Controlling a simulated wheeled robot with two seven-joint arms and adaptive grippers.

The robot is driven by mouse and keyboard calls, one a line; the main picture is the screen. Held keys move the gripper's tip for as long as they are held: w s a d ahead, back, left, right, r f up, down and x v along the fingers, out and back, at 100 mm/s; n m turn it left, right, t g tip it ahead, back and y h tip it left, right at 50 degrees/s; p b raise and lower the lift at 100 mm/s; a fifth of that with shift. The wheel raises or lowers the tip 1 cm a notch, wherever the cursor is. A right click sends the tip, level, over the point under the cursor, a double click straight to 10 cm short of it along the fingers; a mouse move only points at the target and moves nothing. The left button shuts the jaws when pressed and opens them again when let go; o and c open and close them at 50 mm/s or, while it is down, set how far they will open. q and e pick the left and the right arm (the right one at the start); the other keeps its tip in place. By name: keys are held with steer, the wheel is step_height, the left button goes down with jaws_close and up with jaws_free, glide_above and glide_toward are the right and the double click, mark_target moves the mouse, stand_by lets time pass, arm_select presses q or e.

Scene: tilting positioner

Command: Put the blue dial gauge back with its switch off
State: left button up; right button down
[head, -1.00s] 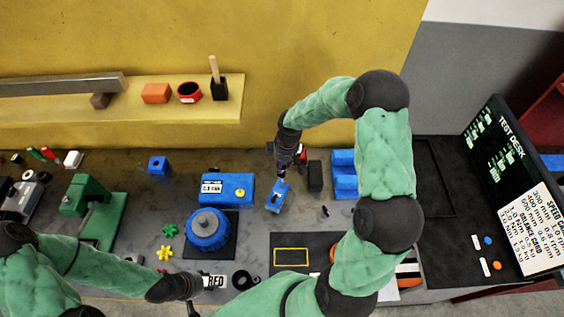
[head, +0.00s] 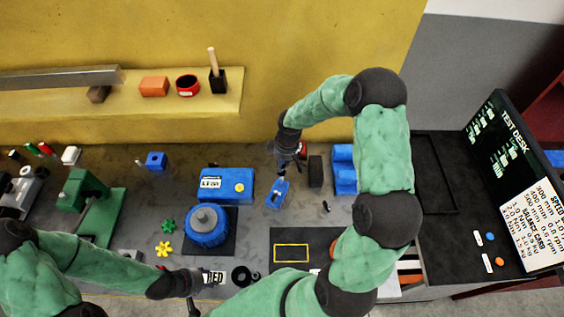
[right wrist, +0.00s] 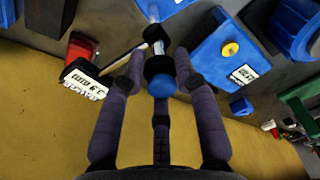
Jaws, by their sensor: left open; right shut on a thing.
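My right gripper (head: 284,168) hangs over the back middle of the bench. In the right wrist view its fingers (right wrist: 160,72) are shut on a small dark piece with a round blue end (right wrist: 162,85), which seems to be the blue dial gauge. Its face and switch cannot be made out. A small blue holder (head: 277,195) with a pale inside sits just below the gripper in the head view. I cannot tell whether the held piece touches it. My left gripper (head: 194,302) is open at the front edge, near a label plate.
A blue box with a yellow knob (head: 226,185) stands left of the holder, a blue round machine (head: 207,226) in front. A dark block (head: 315,172) and blue blocks (head: 344,168) stand close on the right. A red instrument with a white display (right wrist: 80,72) shows in the wrist view.

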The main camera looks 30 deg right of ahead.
steer(key=shift+f+b, duration=0.35)
steer(key=c, duration=0.9)
jaws_free()
steer(key=shift+o, duration=0.2)
steer(key=shift+s, duration=0.1)
step_height(320, 180, up, 12)
steer(key=s, duration=0.1)
steer(key=shift+d, duration=0.45)
steer(key=shift+f, duration=0.1)
